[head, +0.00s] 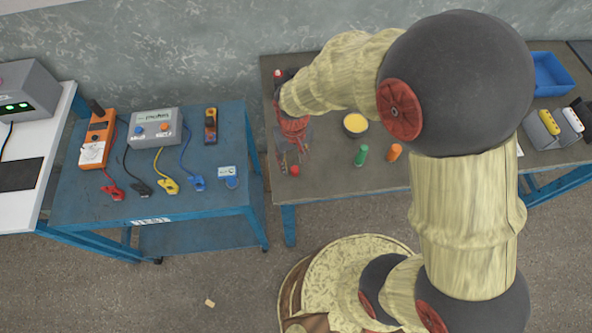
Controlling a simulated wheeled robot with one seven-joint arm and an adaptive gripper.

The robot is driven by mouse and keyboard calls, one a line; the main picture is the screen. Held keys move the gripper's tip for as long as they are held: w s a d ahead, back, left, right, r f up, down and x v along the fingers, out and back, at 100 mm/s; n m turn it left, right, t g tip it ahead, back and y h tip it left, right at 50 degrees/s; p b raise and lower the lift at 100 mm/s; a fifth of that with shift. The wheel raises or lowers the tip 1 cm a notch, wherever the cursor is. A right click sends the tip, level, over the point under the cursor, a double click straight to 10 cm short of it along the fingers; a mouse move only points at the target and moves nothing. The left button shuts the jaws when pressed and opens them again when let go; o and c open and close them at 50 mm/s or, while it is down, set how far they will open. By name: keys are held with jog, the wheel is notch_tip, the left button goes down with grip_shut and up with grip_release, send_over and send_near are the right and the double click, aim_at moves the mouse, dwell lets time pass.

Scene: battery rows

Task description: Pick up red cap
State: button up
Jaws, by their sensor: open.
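A small red cap-like piece (295,170) is at the front left of the grey-brown table, in the head view. My gripper (292,158) is just above it in the picture, with its fingers pointing toward the table. The fingers are apart and nothing shows held between them. I cannot tell whether the fingers touch the red piece. Another small red-topped item (277,73) stands at the table's back left corner, partly hidden by my arm; I cannot tell if it is a cap.
A green cylinder (361,155), an orange cylinder (394,152) and a dark bowl (356,124) with yellow inside stand to the right. A blue bin (551,74) is at the back right. A blue table (215,128) with meters and clips stands left, across a gap.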

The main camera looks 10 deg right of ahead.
aim_at(295, 169)
notch_tip(295, 169, down, 4)
jog(key=shift+s+d+f+b, duration=0.15)
jog(key=shift+f+b, duration=0.1)
jog(key=shift+b, duration=0.55)
jog(key=shift+c, duration=0.9)
jog(key=c, duration=0.7)
